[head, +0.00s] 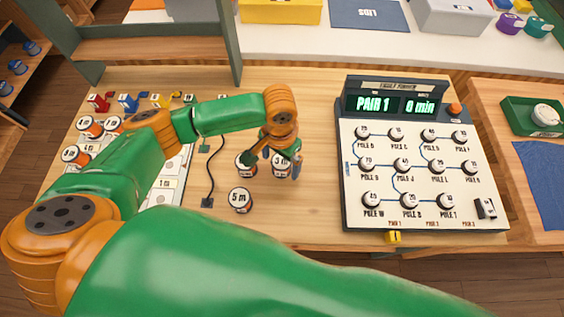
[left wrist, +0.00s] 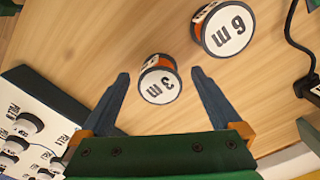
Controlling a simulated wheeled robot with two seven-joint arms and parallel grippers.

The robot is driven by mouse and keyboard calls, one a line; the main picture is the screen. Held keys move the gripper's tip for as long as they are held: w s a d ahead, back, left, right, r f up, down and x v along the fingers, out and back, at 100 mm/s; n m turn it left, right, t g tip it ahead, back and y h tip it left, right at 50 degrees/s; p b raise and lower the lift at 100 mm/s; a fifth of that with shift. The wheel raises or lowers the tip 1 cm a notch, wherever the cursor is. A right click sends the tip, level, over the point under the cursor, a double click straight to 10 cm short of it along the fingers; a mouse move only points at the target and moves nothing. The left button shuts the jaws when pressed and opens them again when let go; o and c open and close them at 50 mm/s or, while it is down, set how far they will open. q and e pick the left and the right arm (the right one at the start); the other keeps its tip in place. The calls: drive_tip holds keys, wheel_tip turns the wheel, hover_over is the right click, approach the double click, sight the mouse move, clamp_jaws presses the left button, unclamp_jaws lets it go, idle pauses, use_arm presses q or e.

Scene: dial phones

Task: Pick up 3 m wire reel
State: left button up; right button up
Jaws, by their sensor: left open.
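The 3 m wire reel (head: 281,171) stands on the wooden table, with a white top label and an orange and dark side. It also shows in the left wrist view (left wrist: 160,86), between the two blue-grey fingertips. My left gripper (head: 275,163) is open above and around it, pointing down, with a visible gap on each side of the reel; no grip on it shows. In the left wrist view the 6 m reel (left wrist: 222,29) stands just beyond one finger. My right gripper is not in view.
More reels (head: 91,126) sit at the left, partly behind my arm. A black cable (head: 211,175) lies left of the gripper.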

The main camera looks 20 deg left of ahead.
use_arm(q)
drive_tip(key=shift+f, duration=0.35)
drive_tip(key=shift+r, duration=0.1)
drive_tip(key=c, duration=1.5)
